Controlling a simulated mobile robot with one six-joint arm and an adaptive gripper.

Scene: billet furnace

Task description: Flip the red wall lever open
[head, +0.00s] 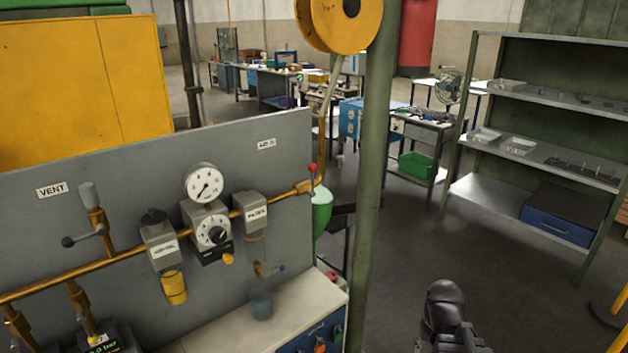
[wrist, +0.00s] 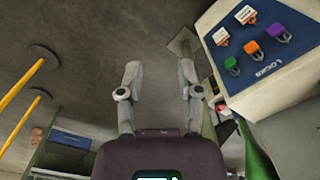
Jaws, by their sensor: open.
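A small lever with a red knob (head: 313,168) stands upright at the right end of the brass pipe, by the right edge of the grey wall panel (head: 200,150). My gripper (wrist: 158,78) is open and empty in the wrist view, its two grey fingers apart over bare floor. A dark part of my arm shows low at the right in the head view, well apart from the lever; the fingertips are not clear there. A small red and white thing (wrist: 224,108) lies right of the fingers in the wrist view; I cannot tell what it is.
A green post (head: 375,180) stands just right of the panel. A white cabinet (head: 275,320) below carries colored padlocks, also seen on the blue lock board (wrist: 262,45). A shelf rack (head: 490,130) stands at right. The floor (head: 430,240) between is clear.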

